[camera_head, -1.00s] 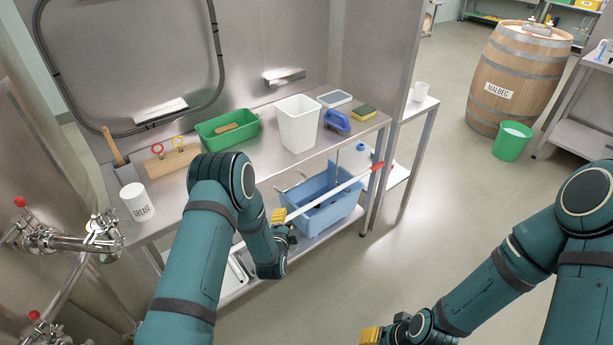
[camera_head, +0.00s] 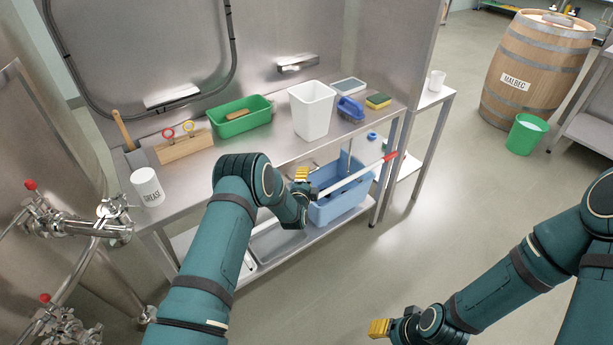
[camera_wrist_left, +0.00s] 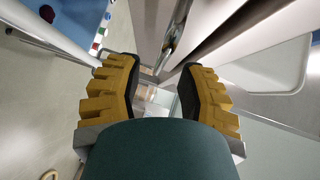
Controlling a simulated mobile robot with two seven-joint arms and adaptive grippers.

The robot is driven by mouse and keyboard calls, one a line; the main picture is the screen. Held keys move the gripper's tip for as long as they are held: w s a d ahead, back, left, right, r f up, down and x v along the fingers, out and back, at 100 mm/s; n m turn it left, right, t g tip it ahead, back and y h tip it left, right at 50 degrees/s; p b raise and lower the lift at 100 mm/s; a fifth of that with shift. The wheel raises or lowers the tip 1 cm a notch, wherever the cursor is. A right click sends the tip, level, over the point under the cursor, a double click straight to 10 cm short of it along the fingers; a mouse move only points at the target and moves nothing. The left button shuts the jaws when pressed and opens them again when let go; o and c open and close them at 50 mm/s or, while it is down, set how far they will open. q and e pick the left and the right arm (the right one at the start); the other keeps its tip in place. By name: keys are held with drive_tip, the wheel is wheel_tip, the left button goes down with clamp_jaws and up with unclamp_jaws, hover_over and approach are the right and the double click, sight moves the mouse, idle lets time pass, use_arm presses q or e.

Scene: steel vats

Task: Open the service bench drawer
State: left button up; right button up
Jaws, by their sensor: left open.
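The steel service bench (camera_head: 262,153) stands in front of me with items on its top. I cannot make out the drawer front clearly in the head view; my left arm covers part of the bench's front edge. My left gripper (camera_head: 302,176) is just below that edge, beside the blue tub. In the left wrist view my left gripper (camera_wrist_left: 160,88) is open and empty. A shiny metal bar (camera_wrist_left: 176,35), perhaps the drawer handle, runs ahead of the gap between its fingers. My right gripper (camera_head: 378,328) is low over the floor, away from the bench; its jaw opening is unclear.
A blue tub (camera_head: 342,204) on the lower shelf has a white pole (camera_head: 352,176) with a red end across it. Pipe valves (camera_head: 85,225) are at left.

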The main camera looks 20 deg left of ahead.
use_arm(q)
drive_tip(key=shift+w+a+f, duration=0.1)
drive_tip(key=shift+w, duration=0.65)
drive_tip(key=shift+w+a+f, duration=0.1)
drive_tip(key=shift+w, duration=0.65)
drive_tip(key=shift+o, duration=0.3)
clamp_jaws()
